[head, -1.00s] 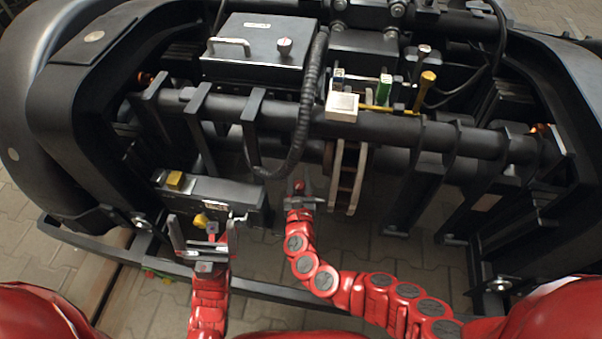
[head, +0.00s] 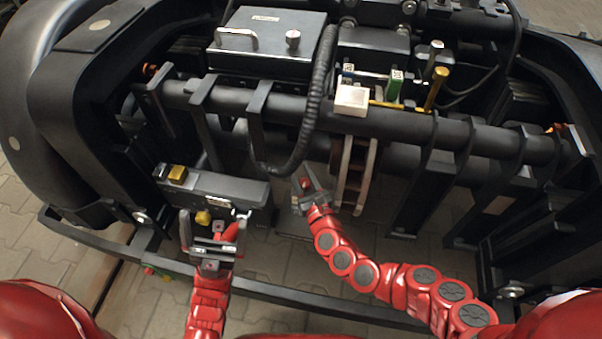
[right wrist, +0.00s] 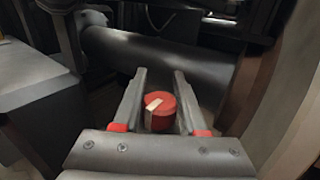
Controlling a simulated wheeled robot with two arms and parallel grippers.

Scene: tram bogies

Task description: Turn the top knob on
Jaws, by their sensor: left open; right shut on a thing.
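One yellow knob (head: 177,174) sits on top of the dark box at the left. A second yellow knob (head: 203,217) is on the box's front face. A silver knob (head: 292,38) stands on the black cabinet at the back. My left gripper (head: 214,231) is open just in front of the lower yellow knob, its fingers to either side; contact cannot be told. A red piece (head: 230,232) shows between its fingers. My right gripper (head: 307,184) is shut on a red knob with a pale mark (right wrist: 160,111), near the middle, below the crossbar.
The dark box (head: 235,190) hangs beside my left gripper. A thick crossbar (head: 400,129) spans the bogie above my right gripper, with a black hose (head: 317,95) looping down. Brown-edged plates (head: 354,175) stand close to its right. A low front rail (head: 330,309) crosses below.

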